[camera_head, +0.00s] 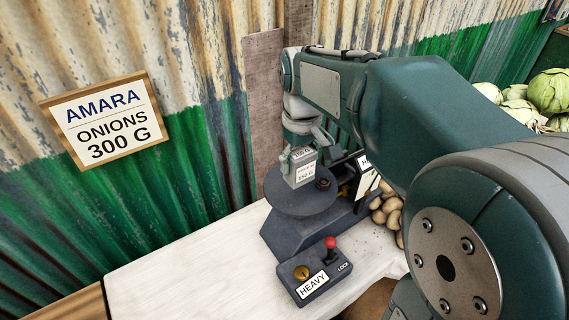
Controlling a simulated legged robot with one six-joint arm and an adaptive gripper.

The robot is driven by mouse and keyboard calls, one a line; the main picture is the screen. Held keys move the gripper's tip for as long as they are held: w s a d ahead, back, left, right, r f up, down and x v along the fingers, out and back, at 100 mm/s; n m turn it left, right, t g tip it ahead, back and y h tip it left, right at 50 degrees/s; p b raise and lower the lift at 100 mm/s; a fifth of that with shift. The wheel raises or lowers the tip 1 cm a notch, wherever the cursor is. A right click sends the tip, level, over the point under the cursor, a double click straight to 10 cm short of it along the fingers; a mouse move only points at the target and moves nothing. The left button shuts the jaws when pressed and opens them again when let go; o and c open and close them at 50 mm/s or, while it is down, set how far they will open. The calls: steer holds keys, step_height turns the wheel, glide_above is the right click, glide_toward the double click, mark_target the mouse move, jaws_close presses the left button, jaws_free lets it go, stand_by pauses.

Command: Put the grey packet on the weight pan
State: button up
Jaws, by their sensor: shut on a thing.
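The grey packet (304,174) is a small light-grey block with a white label; its print is too small to read surely. My gripper (304,153) is shut on its upper part from above and behind. The packet is upright over the round dark pan (292,204) of the scale. Whether its bottom touches the pan or hangs just above, I cannot tell. A small dark round piece (323,184) shows beside the packet at its right. Part of my gripper is hidden behind the packet.
A control box (313,284) reads HEAVY and LOCK, with a yellow lamp and a red-knobbed lever (331,243). Brown onions or potatoes (388,212) lie right of the scale, partly behind my arm. A wall sign (106,119) reads AMARA ONIONS 300 G. The white counter (180,275) is clear at left.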

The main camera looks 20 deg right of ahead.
steer(key=w+f, duration=0.4)
steer(key=f, duration=0.1)
steer(key=shift+w+a+f, duration=0.2)
steer(key=shift+w+a, duration=0.1)
steer(key=shift+w, duration=0.1)
steer(key=shift+w+f, duration=0.15)
steer(key=shift+f, duration=0.8)
steer(key=shift+w+f, duration=0.15)
steer(key=shift+f, duration=0.8)
steer(key=o, duration=1)
steer(key=shift+f, duration=0.1)
step_height(320, 180, up, 12)
steer(key=s+f+m+t, duration=0.1)
steer(key=s+t, duration=0.1)
steer(key=s, duration=0.5)
steer(key=s+f+m+t, duration=0.1)
steer(key=s, duration=0.6)
steer(key=s+m+t, duration=0.1)
steer(key=s+t, duration=0.1)
steer(key=s, duration=0.5)
steer(key=shift+f+m+t, duration=0.3)
steer(key=shift+f, duration=0.1)
